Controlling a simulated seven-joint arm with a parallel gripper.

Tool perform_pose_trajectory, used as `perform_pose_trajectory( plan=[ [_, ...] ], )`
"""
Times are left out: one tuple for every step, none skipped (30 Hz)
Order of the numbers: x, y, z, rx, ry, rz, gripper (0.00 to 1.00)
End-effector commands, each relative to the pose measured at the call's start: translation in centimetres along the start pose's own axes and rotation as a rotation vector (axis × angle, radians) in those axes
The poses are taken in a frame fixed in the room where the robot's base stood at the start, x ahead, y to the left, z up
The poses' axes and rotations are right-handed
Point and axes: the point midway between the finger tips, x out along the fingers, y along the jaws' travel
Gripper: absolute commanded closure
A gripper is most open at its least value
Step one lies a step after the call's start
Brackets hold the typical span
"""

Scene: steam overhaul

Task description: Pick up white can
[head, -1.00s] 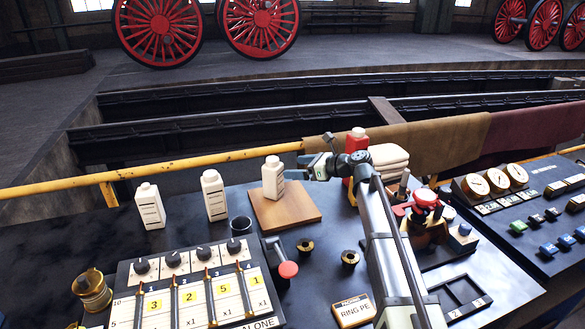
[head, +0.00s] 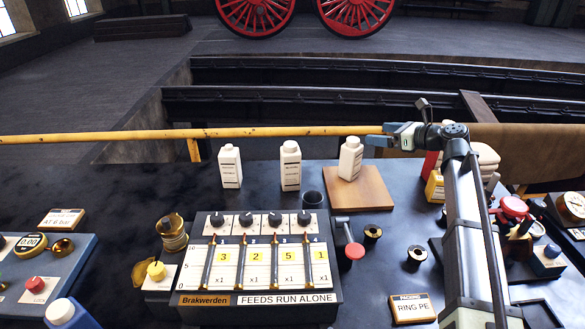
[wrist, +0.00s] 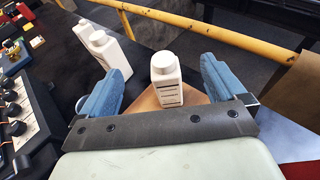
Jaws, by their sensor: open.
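A white can (head: 350,158) with a label stands upright on a square wooden board (head: 374,192). My gripper (head: 378,141) is just to the right of this can, near its top. In the wrist view the same can (wrist: 166,82) stands between the two blue fingers of my gripper (wrist: 160,85), which are wide apart with gaps on both sides of it. Two more white cans, a left one (head: 230,167) and a middle one (head: 290,166), stand on the dark bench to the left of the board.
A small dark cup (head: 313,199) stands in front of the middle can. A lever panel (head: 258,265) and a red-knobbed lever (head: 354,249) lie nearer. A yellow rail (head: 120,136) runs behind the bench. A red container (head: 431,162) is right of the board.

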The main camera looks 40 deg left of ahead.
Motion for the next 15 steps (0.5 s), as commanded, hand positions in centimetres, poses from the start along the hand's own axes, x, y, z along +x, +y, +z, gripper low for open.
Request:
perform_pose_trajectory(
  plan=[
    [-0.2,-0.1,0.9,-0.001,-0.001,0.0,0.03],
    [-0.4,-0.1,1.4,-0.001,-0.001,0.0,0.03],
    [-0.6,-0.1,2.1,-0.001,-0.001,0.0,0.03],
    [0.0,0.6,1.7,-0.032,0.017,-0.005,0.03],
    [0.5,1.0,1.4,-0.065,0.034,-0.011,0.03],
    [1.1,1.4,1.1,-0.106,0.055,-0.02,0.03],
    [1.4,1.7,0.9,-0.136,0.071,-0.026,0.03],
    [1.8,2.1,0.8,-0.168,0.086,-0.031,0.03],
    [2.4,2.5,0.6,-0.213,0.107,-0.039,0.03],
    [2.7,2.8,0.4,-0.246,0.124,-0.045,0.03],
    [3.1,3.1,0.3,-0.283,0.142,-0.049,0.03],
    [3.6,3.6,0.1,-0.333,0.166,-0.056,0.03],
    [4.0,4.0,-0.1,-0.373,0.184,-0.061,0.03],
    [4.4,4.4,-0.2,-0.416,0.204,-0.066,0.03],
    [5.0,5.0,-0.5,-0.478,0.231,-0.072,0.03]
  ],
)
